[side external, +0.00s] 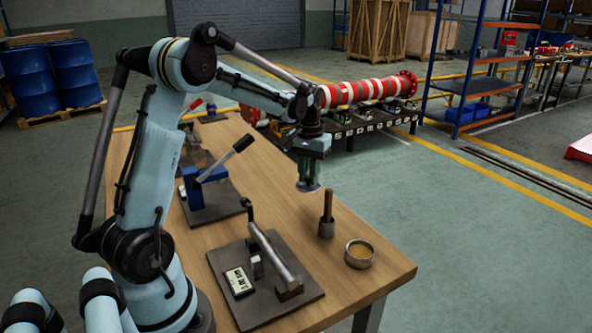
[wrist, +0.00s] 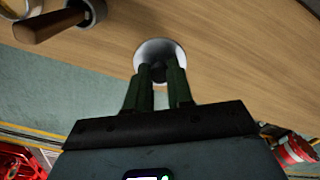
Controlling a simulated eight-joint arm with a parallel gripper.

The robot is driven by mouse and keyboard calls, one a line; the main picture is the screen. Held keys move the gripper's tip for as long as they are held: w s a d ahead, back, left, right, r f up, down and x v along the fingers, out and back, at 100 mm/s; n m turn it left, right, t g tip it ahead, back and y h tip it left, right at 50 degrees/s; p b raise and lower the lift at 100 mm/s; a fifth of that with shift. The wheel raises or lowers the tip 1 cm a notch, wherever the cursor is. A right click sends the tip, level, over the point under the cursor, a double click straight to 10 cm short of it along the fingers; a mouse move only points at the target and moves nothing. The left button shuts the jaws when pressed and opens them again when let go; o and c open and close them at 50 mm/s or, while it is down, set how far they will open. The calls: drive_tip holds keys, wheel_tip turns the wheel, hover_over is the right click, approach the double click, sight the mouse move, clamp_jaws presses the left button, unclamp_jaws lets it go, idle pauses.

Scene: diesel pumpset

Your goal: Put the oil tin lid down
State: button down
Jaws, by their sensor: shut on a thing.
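The oil tin lid shows in the wrist view as a pale, shiny round disc (wrist: 150,50) with a dark knob in its middle. My gripper (wrist: 160,72) is shut on that knob, with its two dark green fingers either side. In the side view my gripper (side external: 308,178) points straight down near the far long edge of the wooden table, with the lid (side external: 308,188) at its fingertips. I cannot tell whether the lid touches the table. A round, open metal tin (side external: 359,262) with amber contents stands near the table's right corner, apart from the lid.
A wooden-handled tool (side external: 327,222) stands upright between my gripper and the tin. A dark plate with a lever fixture (side external: 275,265) lies at the front, and a blue lever press (side external: 208,190) stands behind it. Bare table (wrist: 225,45) shows beside the lid.

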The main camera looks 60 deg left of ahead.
sight(308, 187)
drive_tip(key=shift+f, duration=3.3)
drive_tip(key=shift+f, duration=0.1)
drive_tip(key=c, duration=1)
unclamp_jaws()
